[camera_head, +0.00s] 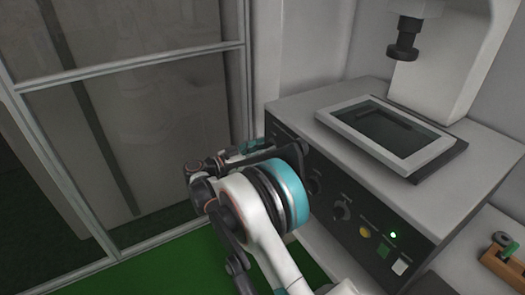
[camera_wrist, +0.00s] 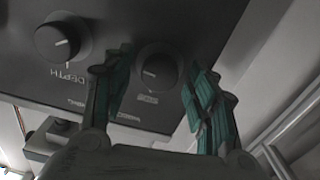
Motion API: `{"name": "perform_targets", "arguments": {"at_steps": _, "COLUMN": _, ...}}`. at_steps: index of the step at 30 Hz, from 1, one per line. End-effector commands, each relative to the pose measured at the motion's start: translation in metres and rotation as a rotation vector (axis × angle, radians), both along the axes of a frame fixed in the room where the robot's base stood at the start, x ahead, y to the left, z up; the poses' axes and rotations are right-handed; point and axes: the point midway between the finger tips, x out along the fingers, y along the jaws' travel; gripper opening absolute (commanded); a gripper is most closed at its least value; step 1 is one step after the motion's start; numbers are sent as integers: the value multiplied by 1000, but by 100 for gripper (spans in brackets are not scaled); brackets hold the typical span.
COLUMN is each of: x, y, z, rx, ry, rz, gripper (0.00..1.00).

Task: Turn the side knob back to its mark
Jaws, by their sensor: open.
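In the wrist view a round dark knob (camera_wrist: 155,66) sits near the end of a black panel. A pale pointer line on it points left in the picture, and a small unreadable label lies just below it. My gripper (camera_wrist: 160,82) is open, with one green-padded finger on each side of this knob. I see no clear contact between pads and knob. In the head view my gripper (camera_head: 258,150) is at the panel's far left end, and my arm hides this knob there.
A second knob (camera_wrist: 62,40) marked DEPTH sits beside the left finger in the wrist view. The grey machine (camera_head: 290,101) carries a framed plate (camera_head: 385,132) under a dark press head (camera_head: 402,50). Another panel knob (camera_head: 342,209) is near lit buttons. A glass partition (camera_head: 150,120) stands left.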

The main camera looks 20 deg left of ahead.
Motion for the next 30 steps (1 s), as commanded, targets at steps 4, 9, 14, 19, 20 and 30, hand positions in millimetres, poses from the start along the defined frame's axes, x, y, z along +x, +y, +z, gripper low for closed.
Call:
{"name": "perform_targets", "arguments": {"at_steps": 4, "x": 0, "y": 0, "z": 0, "rx": 0, "ry": 0, "rz": 0, "gripper": 32}}
{"name": "perform_targets", "arguments": {"at_steps": 9, "x": 0, "y": 0, "z": 0, "rx": 0, "ry": 0, "rz": 0, "gripper": 8}}
{"name": "perform_targets", "arguments": {"at_steps": 14, "x": 0, "y": 0, "z": 0, "rx": -3, "ry": 3, "rz": 0, "gripper": 8}}
{"name": "perform_targets", "arguments": {"at_steps": 19, "x": 0, "y": 0, "z": 0, "rx": -30, "ry": 25, "rz": 1, "gripper": 8}}
{"name": "perform_targets", "arguments": {"at_steps": 20, "x": 0, "y": 0, "z": 0, "rx": -38, "ry": 33, "rz": 1, "gripper": 8}}
{"name": "perform_targets", "arguments": {"at_steps": 30, "x": 0, "y": 1, "z": 0, "rx": -219, "ry": 187, "rz": 1, "gripper": 8}}
